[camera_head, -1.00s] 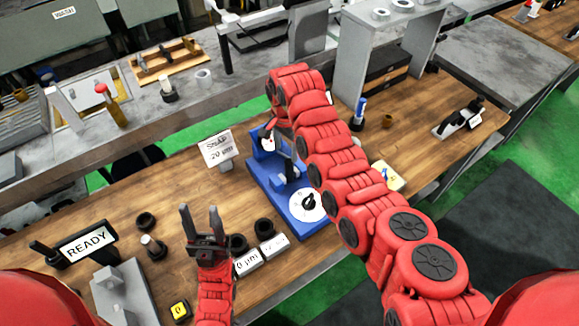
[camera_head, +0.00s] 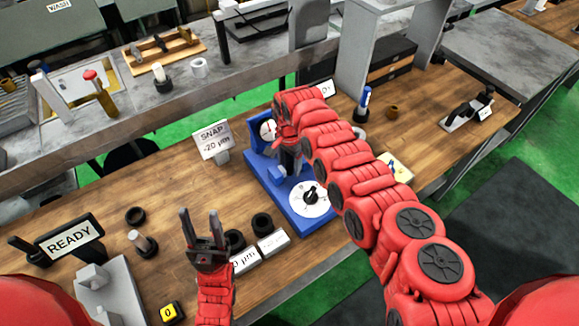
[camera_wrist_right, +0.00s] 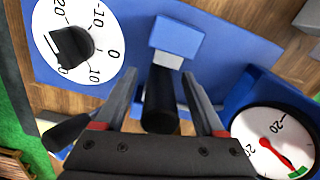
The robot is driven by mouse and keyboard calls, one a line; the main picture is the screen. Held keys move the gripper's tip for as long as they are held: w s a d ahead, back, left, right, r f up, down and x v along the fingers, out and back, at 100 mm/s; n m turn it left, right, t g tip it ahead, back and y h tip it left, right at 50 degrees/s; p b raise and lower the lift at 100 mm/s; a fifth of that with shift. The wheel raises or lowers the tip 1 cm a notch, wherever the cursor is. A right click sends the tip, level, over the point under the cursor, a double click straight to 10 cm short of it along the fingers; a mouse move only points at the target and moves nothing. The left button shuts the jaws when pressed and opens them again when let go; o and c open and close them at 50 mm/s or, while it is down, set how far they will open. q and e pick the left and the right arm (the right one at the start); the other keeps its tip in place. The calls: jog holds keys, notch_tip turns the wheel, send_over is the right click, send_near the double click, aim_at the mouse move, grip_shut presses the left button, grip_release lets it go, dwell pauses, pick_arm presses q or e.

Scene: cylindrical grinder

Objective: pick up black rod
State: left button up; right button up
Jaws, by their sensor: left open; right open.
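The black rod (camera_wrist_right: 160,103) shows in the right wrist view, below a light grey tip and a blue block (camera_wrist_right: 177,36) of the blue gauge stand. My right gripper (camera_wrist_right: 160,86) is open, with one finger on each side of the rod; I cannot tell whether they touch it. In the head view my right gripper (camera_head: 289,148) is over the blue gauge stand (camera_head: 277,196), and the rod cannot be clearly made out there. My left gripper (camera_head: 203,228) is open and empty, fingers pointing up, above the front of the wooden bench.
The stand carries a white dial (camera_head: 310,200) with a black knob and a round gauge (camera_wrist_right: 273,145). Black rings (camera_head: 262,224) and white labelled blocks (camera_head: 273,241) lie in front of it. A SNAP sign (camera_head: 214,140) stands to its left. The READY display (camera_head: 70,239) is further left.

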jog(key=shift+s+r, duration=0.1)
jog(key=shift+r, duration=0.1)
grip_shut()
dwell(1.2)
